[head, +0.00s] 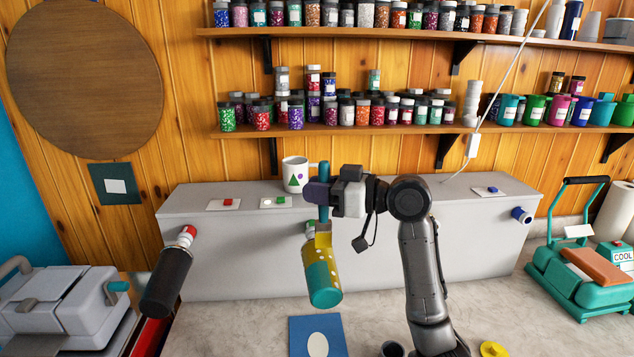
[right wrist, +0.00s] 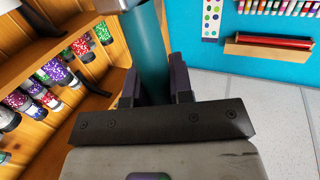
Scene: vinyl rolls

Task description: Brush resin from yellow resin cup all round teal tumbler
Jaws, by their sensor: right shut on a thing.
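The tumbler (head: 322,285) is teal at its lower end, with a yellow, white-dotted band above. It sticks out, tilted down, from the front of the long grey box. My right gripper (head: 320,191) is shut on the teal handle of a brush (head: 323,213), held upright. The brush's pale yellow lower end overlaps the tumbler's upper part; I cannot tell if they touch. The handle (right wrist: 152,52) also shows between the fingers in the right wrist view. The yellow resin cup (head: 493,349) is cut off at the bottom edge. My left gripper is not in view.
A black tumbler (head: 166,284) sticks out from the left of the grey box (head: 230,250). A white mug (head: 295,174) stands on the box behind my gripper. A blue mat (head: 304,333) and a dark cup (head: 392,349) are in front. A teal press (head: 580,275) stands right.

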